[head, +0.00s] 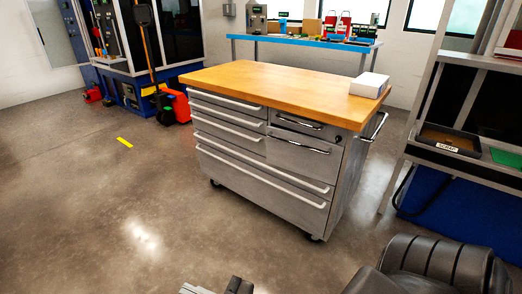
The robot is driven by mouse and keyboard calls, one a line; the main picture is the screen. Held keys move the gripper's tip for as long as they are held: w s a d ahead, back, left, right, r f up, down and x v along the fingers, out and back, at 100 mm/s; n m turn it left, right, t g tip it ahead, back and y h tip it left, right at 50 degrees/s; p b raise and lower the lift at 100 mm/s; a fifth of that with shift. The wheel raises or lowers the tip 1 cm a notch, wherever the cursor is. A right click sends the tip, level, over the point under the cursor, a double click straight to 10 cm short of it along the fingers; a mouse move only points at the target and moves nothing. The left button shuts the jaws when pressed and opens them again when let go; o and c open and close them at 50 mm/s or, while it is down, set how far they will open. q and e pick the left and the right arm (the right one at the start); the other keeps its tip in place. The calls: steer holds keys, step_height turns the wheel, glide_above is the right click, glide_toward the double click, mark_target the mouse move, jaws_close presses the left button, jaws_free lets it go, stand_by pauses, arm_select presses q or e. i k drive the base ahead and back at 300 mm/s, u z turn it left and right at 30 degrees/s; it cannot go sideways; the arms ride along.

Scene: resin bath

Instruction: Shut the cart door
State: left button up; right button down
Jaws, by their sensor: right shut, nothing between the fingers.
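The cart (250,135) is a grey metal cabinet on casters with a wooden top (270,88), standing mid-room. Its front has several drawers with pale bar handles. At the upper right of the front, below a small drawer (292,124), is a square panel that looks like the cart door (297,162), with a horizontal bar handle along its top. It looks close to flush; I cannot tell whether a gap is left.
A white box (369,85) lies on the cart top's right corner. A side handle (376,127) sticks out on the right. A bench (300,40) stands behind, and a rack with a scrap tray (450,139) at right.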

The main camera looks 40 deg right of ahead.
mark_target(321, 160)
steer(key=k, duration=0.65)
steer(key=u, duration=0.55)
steer(key=i, duration=1.4)
steer(key=z, duration=0.9)
steer(key=i, duration=0.45)
steer(key=z, duration=0.45)
